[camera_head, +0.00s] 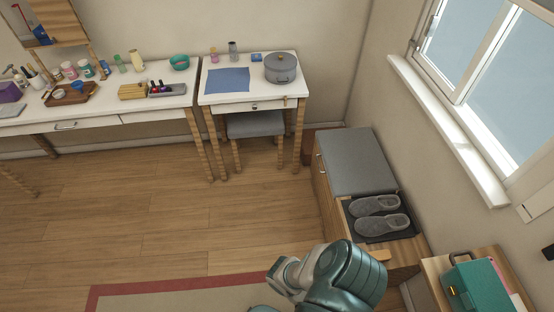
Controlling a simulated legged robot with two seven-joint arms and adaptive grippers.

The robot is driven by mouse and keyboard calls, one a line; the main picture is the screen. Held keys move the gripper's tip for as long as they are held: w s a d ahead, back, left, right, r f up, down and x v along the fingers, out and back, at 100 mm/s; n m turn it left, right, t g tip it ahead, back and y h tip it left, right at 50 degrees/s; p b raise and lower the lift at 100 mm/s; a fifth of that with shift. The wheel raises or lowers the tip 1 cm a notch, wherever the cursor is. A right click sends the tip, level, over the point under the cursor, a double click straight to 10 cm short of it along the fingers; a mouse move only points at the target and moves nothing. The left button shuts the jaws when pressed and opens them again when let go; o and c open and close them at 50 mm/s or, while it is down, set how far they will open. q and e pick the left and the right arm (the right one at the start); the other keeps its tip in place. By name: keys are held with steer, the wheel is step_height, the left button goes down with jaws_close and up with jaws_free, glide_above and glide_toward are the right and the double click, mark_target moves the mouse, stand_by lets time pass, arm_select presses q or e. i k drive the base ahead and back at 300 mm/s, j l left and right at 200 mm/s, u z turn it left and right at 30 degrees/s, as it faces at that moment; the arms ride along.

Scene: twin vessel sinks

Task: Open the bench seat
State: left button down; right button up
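The bench (327,195) is a low wooden cabinet along the right wall under the window. Its grey padded seat (355,160) lies flat and closed on the rear part. A small knob or handle (321,161) shows on its left side. The front part is a lower wooden section where a pair of grey slippers (379,214) lies on a dark mat. A teal and grey part of my arm stands at the bottom, in front of the bench, and hides some of its near end. I see no gripper fingers of either hand.
A white desk (290,98) holds a grey pot (281,68), with a grey stool (256,124) beneath. A long white vanity (155,101) stands left. A teal case (478,286) sits on a small wooden stand at lower right. The wooden floor left of the bench is clear, with a red-edged rug (190,288).

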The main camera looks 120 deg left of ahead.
mark_target(355, 163)
steer(key=u, duration=3.4)
steer(key=i+j, duration=0.8)
steer(key=i, duration=0.2)
